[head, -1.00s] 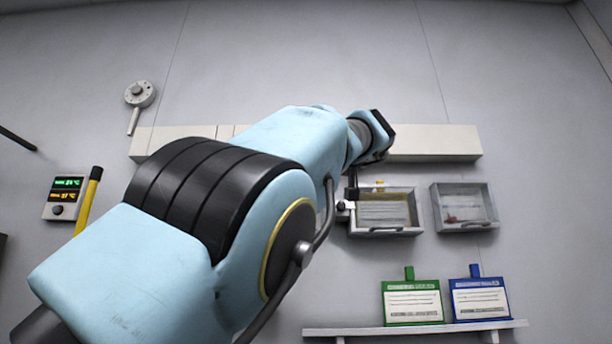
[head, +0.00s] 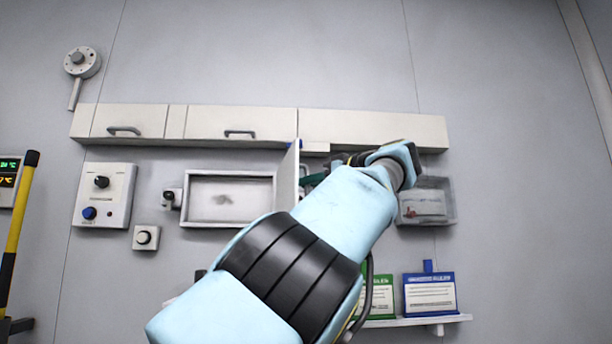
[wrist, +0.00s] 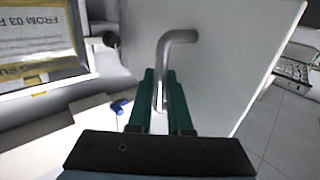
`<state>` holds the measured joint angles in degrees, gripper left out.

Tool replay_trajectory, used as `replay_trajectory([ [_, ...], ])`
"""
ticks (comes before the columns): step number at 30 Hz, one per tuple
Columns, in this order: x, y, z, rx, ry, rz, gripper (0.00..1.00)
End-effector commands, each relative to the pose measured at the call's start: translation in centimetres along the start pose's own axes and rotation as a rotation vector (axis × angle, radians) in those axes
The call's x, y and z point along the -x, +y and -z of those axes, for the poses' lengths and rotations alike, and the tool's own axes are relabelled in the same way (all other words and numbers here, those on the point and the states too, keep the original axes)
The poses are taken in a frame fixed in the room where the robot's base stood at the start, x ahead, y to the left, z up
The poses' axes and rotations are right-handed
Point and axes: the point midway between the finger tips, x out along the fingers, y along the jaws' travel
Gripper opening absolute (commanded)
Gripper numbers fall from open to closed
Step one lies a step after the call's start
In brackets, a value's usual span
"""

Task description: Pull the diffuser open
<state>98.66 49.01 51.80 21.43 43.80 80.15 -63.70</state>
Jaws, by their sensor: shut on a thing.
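The diffuser appears to be a white hinged panel (head: 288,176). In the head view it stands out from the wall, nearly edge-on, at the right side of a framed opening (head: 228,198) with a grey inside. In the wrist view the panel (wrist: 240,50) fills the upper right, with a bent grey handle (wrist: 176,38) on its face. My gripper (wrist: 163,84) has its green fingers shut on this handle. In the head view my gripper (head: 312,179) is just right of the panel, partly hidden by my arm.
A long white cabinet row (head: 370,128) runs above. A clear-fronted box (head: 428,203) hangs at right. Below it a shelf (head: 430,320) holds green (head: 378,295) and blue (head: 430,292) cards. A control box (head: 104,195) is at left. The wrist view shows a taped label (wrist: 38,38).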

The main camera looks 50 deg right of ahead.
Motion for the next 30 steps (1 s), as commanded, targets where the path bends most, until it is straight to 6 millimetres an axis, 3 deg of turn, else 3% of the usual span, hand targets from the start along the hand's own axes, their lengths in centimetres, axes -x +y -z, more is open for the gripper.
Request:
replay_trajectory([
  [11, -0.16, 0.01, -0.09, -0.002, -0.001, 0.003, 0.0],
  [12, -0.16, 0.0, -0.09, -0.002, -0.001, 0.003, 0.22],
  [19, -0.09, 0.01, -0.05, -0.001, -0.001, 0.002, 0.47],
  [30, 0.79, 0.08, -0.04, -0.001, 0.0, -0.001, 0.47],
])
